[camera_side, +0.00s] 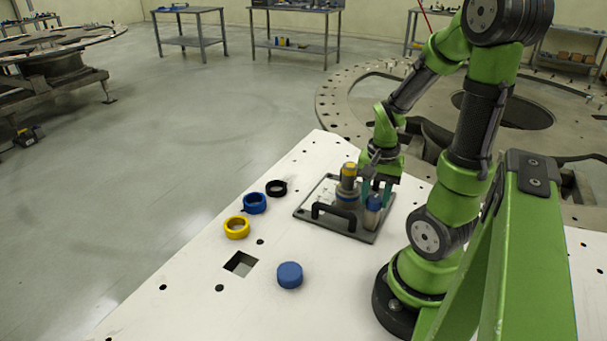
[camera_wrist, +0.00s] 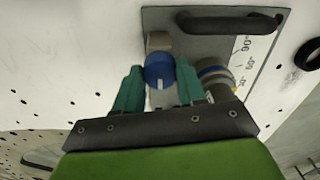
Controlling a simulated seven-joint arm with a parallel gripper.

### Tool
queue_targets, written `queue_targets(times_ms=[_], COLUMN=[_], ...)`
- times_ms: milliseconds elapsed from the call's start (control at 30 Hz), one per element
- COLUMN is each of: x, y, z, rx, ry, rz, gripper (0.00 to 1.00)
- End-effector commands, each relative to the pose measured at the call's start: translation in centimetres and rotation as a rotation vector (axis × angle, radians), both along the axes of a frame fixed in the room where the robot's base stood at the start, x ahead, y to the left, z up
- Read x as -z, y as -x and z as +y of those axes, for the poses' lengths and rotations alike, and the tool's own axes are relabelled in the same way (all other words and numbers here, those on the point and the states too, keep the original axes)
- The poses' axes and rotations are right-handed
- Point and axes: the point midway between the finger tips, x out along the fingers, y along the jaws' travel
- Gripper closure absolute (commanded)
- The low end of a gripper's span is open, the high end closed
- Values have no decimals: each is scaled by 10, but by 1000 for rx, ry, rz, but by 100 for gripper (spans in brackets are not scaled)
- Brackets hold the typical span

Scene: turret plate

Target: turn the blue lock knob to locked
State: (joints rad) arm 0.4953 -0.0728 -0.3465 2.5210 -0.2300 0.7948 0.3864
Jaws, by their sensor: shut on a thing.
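In the side view the knob (camera_side: 374,202) is at the plate's right part, partly covered by my gripper. My gripper (camera_side: 377,190) points down at it. In the wrist view the teal fingers of my gripper (camera_wrist: 158,80) are on both sides of the knob, shut on it. A turret post with yellow and blue bands (camera_side: 348,180) stands beside the knob; it also shows in the wrist view (camera_wrist: 214,76).
A black handle (camera_side: 333,215) rises from the plate's front edge. A printed angle scale (camera_wrist: 246,62) lies beside the post. Black (camera_side: 276,188), blue (camera_side: 254,203) and yellow (camera_side: 237,227) rings, a blue cap (camera_side: 289,275) and a square hole (camera_side: 240,263) are on the white table (camera_side: 190,290).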

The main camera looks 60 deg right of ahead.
Motion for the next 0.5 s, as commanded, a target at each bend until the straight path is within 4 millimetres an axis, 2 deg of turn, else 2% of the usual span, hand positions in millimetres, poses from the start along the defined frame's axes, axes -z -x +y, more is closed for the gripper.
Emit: queue_targets(times_ms=[467,500], x=[-1,-1], y=[-1,-1], z=[-1,-1], rx=[15,15], ry=[2,2], rz=[-3,-3], gripper=[91,56])
